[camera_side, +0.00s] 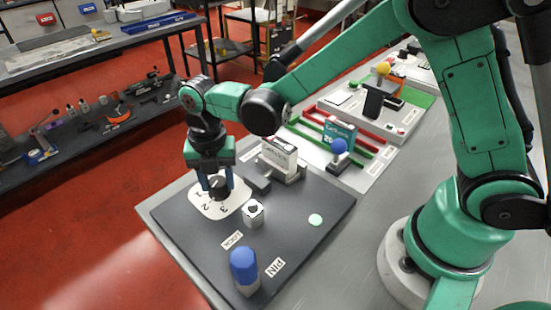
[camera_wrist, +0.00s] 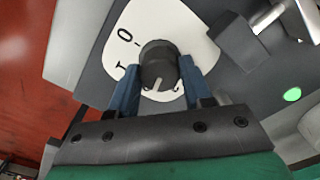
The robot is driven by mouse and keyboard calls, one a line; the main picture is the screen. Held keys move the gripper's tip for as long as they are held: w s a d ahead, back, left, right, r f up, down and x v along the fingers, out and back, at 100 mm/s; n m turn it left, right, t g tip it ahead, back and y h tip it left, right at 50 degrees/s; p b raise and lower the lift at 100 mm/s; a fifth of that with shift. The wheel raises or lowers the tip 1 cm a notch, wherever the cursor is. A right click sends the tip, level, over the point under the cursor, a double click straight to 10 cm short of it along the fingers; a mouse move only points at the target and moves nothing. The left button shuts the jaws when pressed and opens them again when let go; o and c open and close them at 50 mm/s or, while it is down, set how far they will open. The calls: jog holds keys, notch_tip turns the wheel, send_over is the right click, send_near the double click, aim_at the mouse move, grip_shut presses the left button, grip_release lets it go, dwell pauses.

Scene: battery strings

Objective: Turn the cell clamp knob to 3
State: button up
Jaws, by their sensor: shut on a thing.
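The cell clamp knob (camera_wrist: 158,62) is dark and round, on a white dial plate (camera_wrist: 165,22). My gripper (camera_wrist: 158,78) is shut on the knob, with one blue finger on each side. A pale pointer line on the knob points down in the wrist view, toward my gripper's body. The numerals 0 and 1 show left of the knob; other markings are partly hidden by my fingers. In the side view my gripper (camera_side: 217,182) comes down over the dark knob.
The dark board also holds a white block with a black mark (camera_side: 253,213), a blue-capped cylinder (camera_side: 244,268), a green disc (camera_side: 315,220) and a boxy cell in a holder (camera_side: 279,155). A blue ball-topped lever (camera_side: 339,147) stands behind. The board's near right is clear.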

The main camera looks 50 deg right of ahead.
aim_at(217, 181)
jog(key=shift+n, duration=0.7)
jog(key=n, duration=0.5)
jog(key=shift+n, duration=0.3)
jog(key=shift+n, duration=0.7)
jog(key=o, duration=1)
jog(key=shift+o, duration=0.2)
jog(key=shift+r, duration=1.8)
